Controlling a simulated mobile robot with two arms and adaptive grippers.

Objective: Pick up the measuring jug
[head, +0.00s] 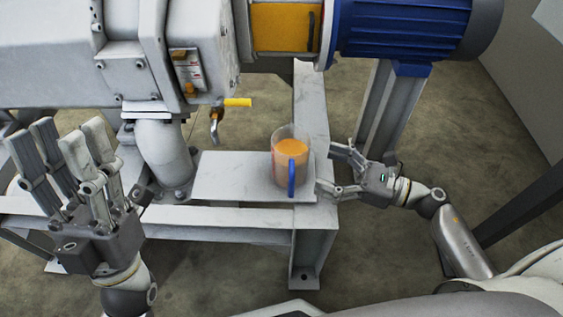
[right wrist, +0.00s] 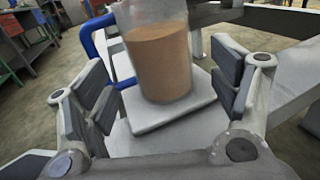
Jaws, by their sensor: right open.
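The measuring jug (head: 290,160) stands upright on the pale metal shelf of the machine frame in the head view. It is clear, holds orange-brown liquid, and has a blue handle on its near side. In the right wrist view the jug (right wrist: 158,58) is ahead, between the lines of the fingers, with its blue handle to the left. My right gripper (head: 334,169) is open just right of the jug; its open fingers (right wrist: 160,95) show nothing held. My left gripper (head: 62,155) is raised at the far left, away from the jug, with fingers apart and empty.
The shelf (head: 225,175) is bare left of the jug. A small tap with a yellow lever (head: 237,102) hangs above it to the left. A grey pipe (head: 163,150) stands at the shelf's left end. A blue motor (head: 405,28) is above right. A frame post (head: 312,100) rises behind the jug.

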